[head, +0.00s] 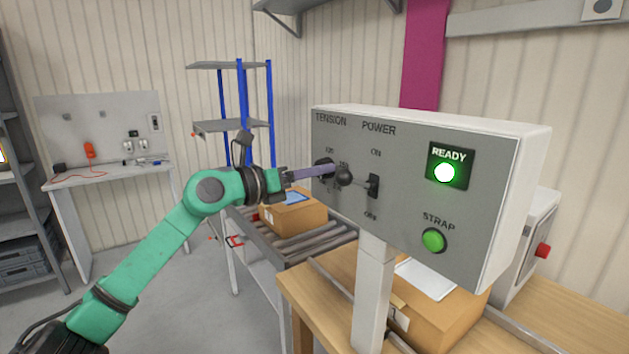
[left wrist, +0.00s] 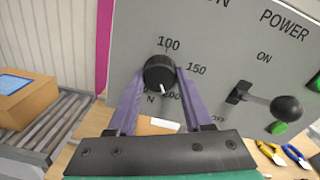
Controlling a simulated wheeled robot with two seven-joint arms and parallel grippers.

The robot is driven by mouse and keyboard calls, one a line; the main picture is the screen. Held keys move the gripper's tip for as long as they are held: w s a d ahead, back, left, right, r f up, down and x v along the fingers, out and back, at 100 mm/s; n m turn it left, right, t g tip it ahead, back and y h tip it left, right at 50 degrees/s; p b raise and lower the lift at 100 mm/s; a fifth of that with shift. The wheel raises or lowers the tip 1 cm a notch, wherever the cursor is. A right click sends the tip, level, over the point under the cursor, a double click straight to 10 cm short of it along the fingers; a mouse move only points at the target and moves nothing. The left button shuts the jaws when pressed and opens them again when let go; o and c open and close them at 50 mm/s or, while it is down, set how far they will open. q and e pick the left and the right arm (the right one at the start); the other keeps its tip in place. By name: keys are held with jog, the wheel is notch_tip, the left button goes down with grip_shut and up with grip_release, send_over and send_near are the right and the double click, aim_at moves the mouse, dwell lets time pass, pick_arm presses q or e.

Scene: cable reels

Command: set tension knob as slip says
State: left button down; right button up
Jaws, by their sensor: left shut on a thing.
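The black tension knob (left wrist: 159,73) sits on the grey panel (left wrist: 215,50), with 100 above it, 150 to its right and a partly hidden number ending in 00 at lower right. Its white pointer points down and slightly right, near that lower number. My left gripper (head: 322,170) reaches the panel under TENSION; its purple fingers are shut on the knob from both sides, as the left wrist view (left wrist: 158,82) shows. In the head view the knob (head: 323,166) is mostly hidden. A white sheet (head: 425,278) lies on a box below the panel; no writing on it is readable.
The POWER lever's black ball (head: 344,176) sticks out just right of the knob. The READY lamp (head: 445,172) glows green above a green STRAP button (head: 433,240). A cardboard box (head: 293,218) with a blue-marked label stands on the roller conveyor (head: 320,240) behind my arm.

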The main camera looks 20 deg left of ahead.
pick_arm(q)
jog(key=shift+f+m+b, duration=0.15)
jog(key=shift+m+b, duration=1.5)
jog(key=shift+m, duration=1.55)
jog(key=shift+f+m+b, duration=0.15)
jog(key=shift+m+b, duration=1.5)
jog(key=shift+m, duration=1.55)
jog(key=shift+c, duration=1.6)
grip_release()
jog(key=shift+r, duration=0.1)
jog(key=shift+a, duration=0.1)
